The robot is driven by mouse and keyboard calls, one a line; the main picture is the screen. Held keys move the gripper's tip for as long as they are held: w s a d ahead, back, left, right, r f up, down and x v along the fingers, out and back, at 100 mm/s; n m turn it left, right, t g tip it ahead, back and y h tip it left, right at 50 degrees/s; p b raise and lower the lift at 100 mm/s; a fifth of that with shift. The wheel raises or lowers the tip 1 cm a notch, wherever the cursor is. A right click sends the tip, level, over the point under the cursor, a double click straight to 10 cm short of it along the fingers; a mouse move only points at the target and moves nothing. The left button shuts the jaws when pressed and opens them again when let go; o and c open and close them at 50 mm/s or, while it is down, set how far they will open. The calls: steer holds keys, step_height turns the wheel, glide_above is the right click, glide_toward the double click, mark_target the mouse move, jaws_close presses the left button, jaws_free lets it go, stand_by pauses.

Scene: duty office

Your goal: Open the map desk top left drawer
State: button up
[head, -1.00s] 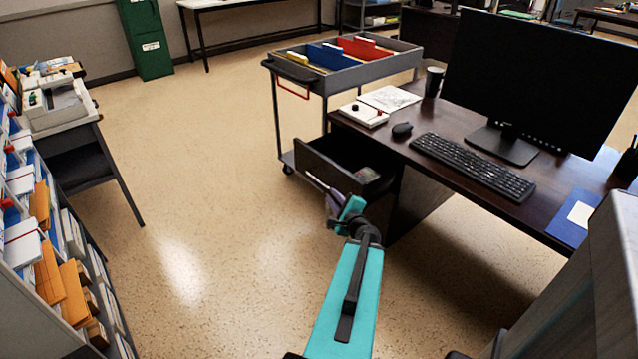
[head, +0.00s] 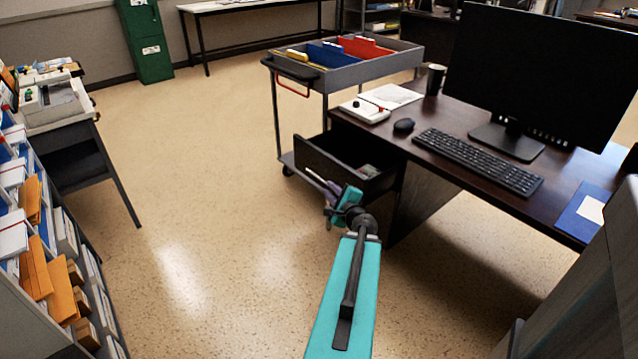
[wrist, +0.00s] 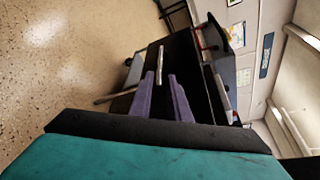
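The map desk (head: 470,165) stands at the right in the head view, dark brown. Its top left drawer (head: 325,163) is pulled well out, and its inside shows, with a few small things in it. My gripper (head: 316,178) is at the near side of the drawer front. Whether a fingertip touches the handle cannot be told.
A grey cart (head: 340,72) with coloured folders stands behind the drawer. A monitor (head: 540,80), keyboard (head: 478,160) and mouse (head: 403,125) are on the desk. A mail shelf (head: 50,260) is at the left. The floor (head: 210,200) between is clear.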

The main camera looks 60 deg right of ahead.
mark_target(320, 178)
steer(key=shift+x, duration=5.3)
steer(key=shift+w+r, duration=0.1)
jaws_close()
steer(key=shift+a, duration=0.15)
